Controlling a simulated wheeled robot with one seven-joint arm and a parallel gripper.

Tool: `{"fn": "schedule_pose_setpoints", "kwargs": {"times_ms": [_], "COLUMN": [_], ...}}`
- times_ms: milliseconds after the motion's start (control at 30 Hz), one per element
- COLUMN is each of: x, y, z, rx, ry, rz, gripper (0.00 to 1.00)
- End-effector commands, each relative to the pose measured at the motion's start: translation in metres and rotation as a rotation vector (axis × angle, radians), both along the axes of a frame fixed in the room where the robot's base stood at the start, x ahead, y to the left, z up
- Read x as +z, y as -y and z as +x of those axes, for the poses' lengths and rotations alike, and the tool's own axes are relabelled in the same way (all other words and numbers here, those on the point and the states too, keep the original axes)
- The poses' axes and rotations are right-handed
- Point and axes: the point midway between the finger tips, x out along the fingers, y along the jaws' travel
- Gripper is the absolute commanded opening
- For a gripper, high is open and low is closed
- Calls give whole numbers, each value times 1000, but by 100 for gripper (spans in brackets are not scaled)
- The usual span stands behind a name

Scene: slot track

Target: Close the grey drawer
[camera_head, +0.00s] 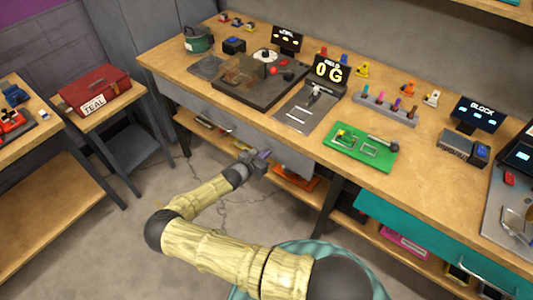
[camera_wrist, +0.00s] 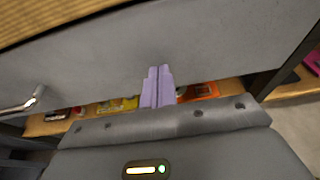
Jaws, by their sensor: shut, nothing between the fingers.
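The grey drawer (camera_head: 294,163) is under the front edge of the wooden workbench, and its flat grey front fills the upper part of the wrist view (camera_wrist: 215,50). A metal bar handle (camera_wrist: 22,105) shows on its left side in the wrist view. How far the drawer stands out from the bench is hard to tell. My gripper (camera_head: 266,154) is in front of the drawer front, to the right of the handle. Its lilac fingers (camera_wrist: 158,75) are shut and empty, pointing at the panel. Whether the tips touch it cannot be told.
A lower shelf (camera_wrist: 60,125) under the drawer holds several items, including an orange one (camera_head: 296,180). A dark table leg (camera_head: 328,203) stands right of the drawer. A teal drawer (camera_head: 425,232) is farther right. The floor at left is clear.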

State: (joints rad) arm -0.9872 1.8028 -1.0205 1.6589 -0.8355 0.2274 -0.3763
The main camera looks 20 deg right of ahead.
Motion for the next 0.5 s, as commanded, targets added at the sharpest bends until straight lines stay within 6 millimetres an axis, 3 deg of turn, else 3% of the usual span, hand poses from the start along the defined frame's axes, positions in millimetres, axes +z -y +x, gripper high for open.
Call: {"fn": "schedule_pose_setpoints", "kwargs": {"times_ms": [167, 500], "x": [0, 19], "y": [-27, -77], "z": [-17, -57], "rx": [1, -2], "ry": [-4, -6], "rz": [4, 7], "gripper": [0, 0]}}
